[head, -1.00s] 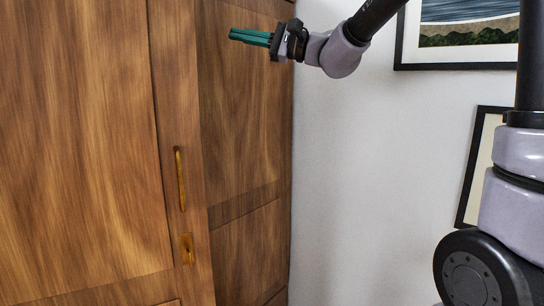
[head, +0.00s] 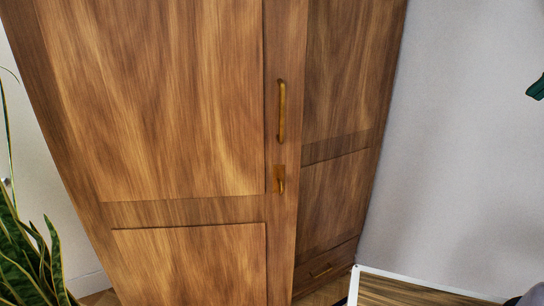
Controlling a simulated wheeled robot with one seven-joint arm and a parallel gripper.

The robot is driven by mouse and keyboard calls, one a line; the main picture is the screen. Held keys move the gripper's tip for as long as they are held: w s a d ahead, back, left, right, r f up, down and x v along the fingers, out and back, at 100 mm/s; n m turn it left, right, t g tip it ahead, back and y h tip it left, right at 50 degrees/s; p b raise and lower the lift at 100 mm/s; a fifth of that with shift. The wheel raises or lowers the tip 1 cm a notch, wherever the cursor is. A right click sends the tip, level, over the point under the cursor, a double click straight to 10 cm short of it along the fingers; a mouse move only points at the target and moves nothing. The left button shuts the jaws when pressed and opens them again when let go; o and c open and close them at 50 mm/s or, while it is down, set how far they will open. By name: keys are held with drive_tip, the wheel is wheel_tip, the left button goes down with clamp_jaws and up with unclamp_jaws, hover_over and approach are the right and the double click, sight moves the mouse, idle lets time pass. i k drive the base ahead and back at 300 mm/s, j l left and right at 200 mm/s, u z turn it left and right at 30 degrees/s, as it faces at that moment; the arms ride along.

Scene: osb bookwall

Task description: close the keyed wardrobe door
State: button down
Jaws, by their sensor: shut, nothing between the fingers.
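The wardrobe door (head: 185,215) is a large brown wood-grain panel filling the left and middle of the head view. It has a vertical brass handle (head: 282,110) near its right edge. A brass lock plate with a small key (head: 280,180) sits below the handle. The door's right edge overlaps the wardrobe's right-hand front (head: 345,90), so it seems to stand a little forward; the size of any gap is hidden. My gripper (head: 537,88) shows only as teal fingertips at the right picture edge, shut and empty, well away from the door.
A drawer front with a small handle (head: 322,272) is low on the wardrobe's right-hand part. A spiky green plant (head: 35,265) stands at the lower left.

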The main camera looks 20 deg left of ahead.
sight(169, 128)
drive_tip(key=u, duration=1.9)
drive_tip(key=k+j+z, duration=0.15)
drive_tip(key=k+j, duration=0.25)
drive_tip(key=k+j+z, duration=0.15)
drive_tip(key=k+j, duration=0.2)
drive_tip(key=k, duration=0.15)
